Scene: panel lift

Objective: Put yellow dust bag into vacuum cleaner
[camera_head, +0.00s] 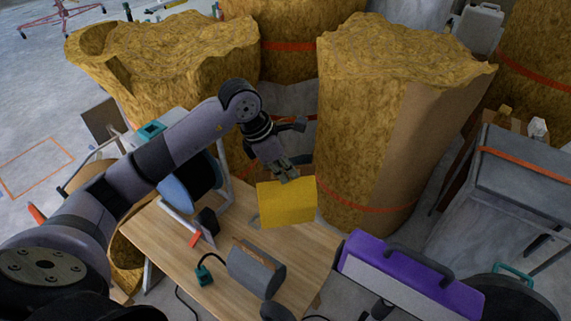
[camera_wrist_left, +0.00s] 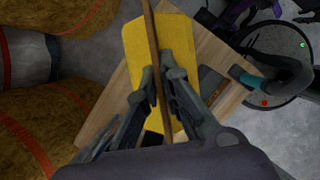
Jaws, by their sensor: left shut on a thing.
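The yellow dust bag (camera_head: 286,203) hangs from my left gripper (camera_head: 289,173) above the wooden table. In the left wrist view the left gripper (camera_wrist_left: 159,78) is shut on a thin brown plate (camera_wrist_left: 152,30), seen edge-on, with the yellow bag (camera_wrist_left: 183,50) behind it. A round dark body (camera_head: 503,297) with a teal handle, which looks like the vacuum cleaner, stands at the bottom right, partly cut off. It also shows in the left wrist view (camera_wrist_left: 272,95), at the right, apart from the bag. My right gripper is not in view.
The wooden table (camera_head: 175,252) holds a grey box-shaped thing (camera_head: 256,268) and a blue reel (camera_head: 192,186). A purple case (camera_head: 405,272) is right of the table. Tall straw-coloured rolls (camera_head: 385,120) stand behind. A grey cabinet (camera_head: 500,205) is at right.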

